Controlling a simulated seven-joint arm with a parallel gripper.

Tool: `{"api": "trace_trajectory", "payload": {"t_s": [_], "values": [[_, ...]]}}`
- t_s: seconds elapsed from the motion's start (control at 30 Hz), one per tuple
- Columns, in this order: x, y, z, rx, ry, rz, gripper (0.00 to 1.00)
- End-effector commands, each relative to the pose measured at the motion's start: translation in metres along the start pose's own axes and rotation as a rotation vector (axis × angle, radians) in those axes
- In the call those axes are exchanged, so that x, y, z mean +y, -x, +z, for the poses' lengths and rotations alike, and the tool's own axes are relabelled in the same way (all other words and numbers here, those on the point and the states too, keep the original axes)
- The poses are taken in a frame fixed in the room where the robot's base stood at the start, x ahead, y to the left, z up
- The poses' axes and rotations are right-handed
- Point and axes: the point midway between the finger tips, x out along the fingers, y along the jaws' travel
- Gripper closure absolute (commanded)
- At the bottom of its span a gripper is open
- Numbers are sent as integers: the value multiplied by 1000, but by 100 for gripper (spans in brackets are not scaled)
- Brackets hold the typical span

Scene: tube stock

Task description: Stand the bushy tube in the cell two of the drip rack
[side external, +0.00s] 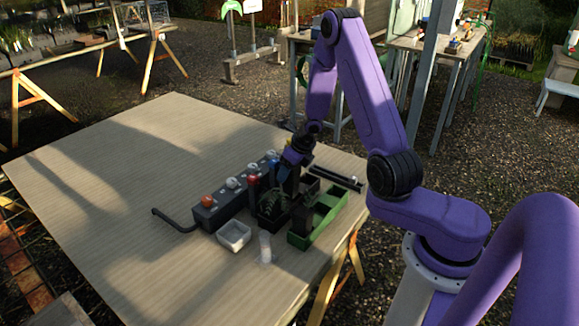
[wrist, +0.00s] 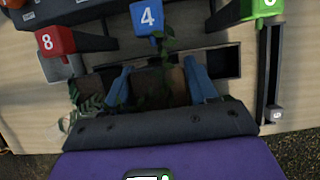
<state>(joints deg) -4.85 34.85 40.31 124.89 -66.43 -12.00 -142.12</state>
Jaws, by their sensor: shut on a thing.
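My gripper (wrist: 157,82) has its two blue fingers closed around a brown, soil-coloured tube (wrist: 150,90) with a thin green leafy stem. In the side external view my gripper (side external: 291,172) points down over the dark racks, and its tips and load are hard to see. Bushy green foliage (side external: 272,202) shows in a dark tray left of it; leaves also show at the left in the wrist view (wrist: 88,104). A dark rack with an open cell (wrist: 224,62) lies beyond the fingers. I cannot tell which cell is two, nor whether the held tube touches the rack.
Markers stand behind: red 8 (wrist: 56,41), blue 4 (wrist: 147,18) and a green one (wrist: 262,7). A grey box with knobs (side external: 210,216), a white tray (side external: 233,236), a clear object (side external: 265,247) and a green tray (side external: 329,213) are close by. The table's left is clear.

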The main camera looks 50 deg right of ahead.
Motion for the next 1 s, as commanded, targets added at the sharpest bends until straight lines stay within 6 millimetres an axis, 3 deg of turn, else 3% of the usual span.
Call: {"api": "trace_trajectory", "payload": {"t_s": [1.0], "values": [[0,-38,-15,-2,0,0,78]]}}
